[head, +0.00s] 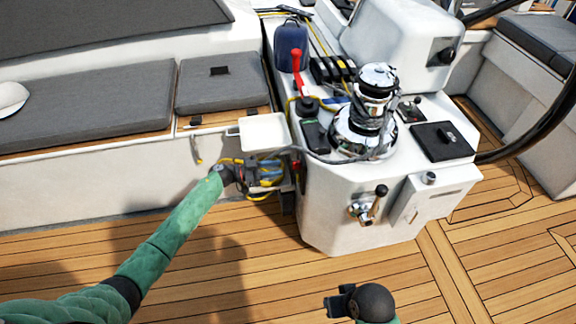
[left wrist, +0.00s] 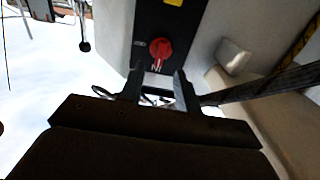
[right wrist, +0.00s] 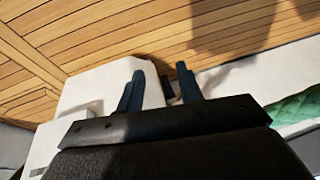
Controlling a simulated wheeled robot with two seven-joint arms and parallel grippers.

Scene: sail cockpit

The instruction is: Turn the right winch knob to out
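A red knob (left wrist: 159,48) sits on a dark panel (left wrist: 183,22) in the left wrist view, with a yellow label above it and small white markings at its left and below it. The markings are too small to read fully. My left gripper (left wrist: 158,86) is open and empty; the knob lies just beyond its fingertips, roughly between them. In the head view my left gripper (head: 268,172) is beside the left side of the white console (head: 335,215). My right gripper (right wrist: 160,82) is open and empty; in the head view it shows low at the bottom (head: 340,303), over the deck.
A chrome winch (head: 372,110) and a red lever (head: 297,60) stand on the console top. A white tray (head: 264,132) and yellow and blue ropes (head: 268,183) are close to my left gripper. The wooden deck (head: 230,280) in front is clear.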

